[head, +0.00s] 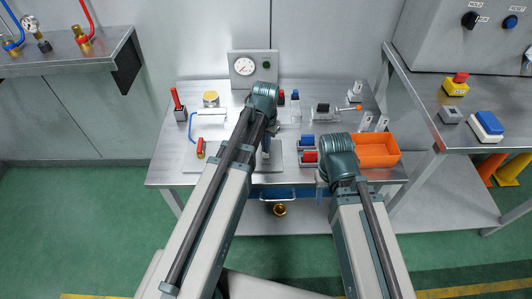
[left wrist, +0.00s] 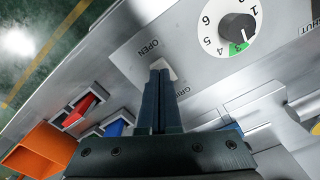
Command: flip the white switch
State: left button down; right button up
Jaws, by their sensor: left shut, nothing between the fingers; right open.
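A small white switch (left wrist: 162,66) sits on a grey panel in the left wrist view, between the labels OPEN and GRIP. My left gripper (left wrist: 160,74) is shut and empty, its fingertips right at the switch and covering part of it. Whether they touch it I cannot tell. In the head view my left gripper (head: 266,148) points down over the workbench, mostly behind its own wrist, and I cannot make out the switch there. My right gripper (head: 320,188) is open near the bench's front edge, largely hidden by its arm.
A black dial (left wrist: 238,27) with numbers is beside the switch. The workbench (head: 165,165) holds an orange bin (head: 376,149), red and blue blocks in trays, a gauge box (head: 254,68) and a red-handled lever (head: 177,103). A side bench (head: 480,140) with buttons stands right.

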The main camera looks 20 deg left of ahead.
aim_at(266, 155)
pick_arm(q)
jog(key=shift+f+b, duration=1)
dwell(0.4)
jog(key=shift+r, duration=0.15)
notch_tip(266, 155, up, 7)
jog(key=p, duration=0.7)
jog(key=s+d+r+m+y+p, duration=0.1)
jog(key=s+d+r+p, duration=0.2)
jog(key=s+d, duration=0.7)
jog(key=s, duration=0.4)
jog(key=shift+s+d, duration=0.2)
jog(key=shift+d, duration=0.05)
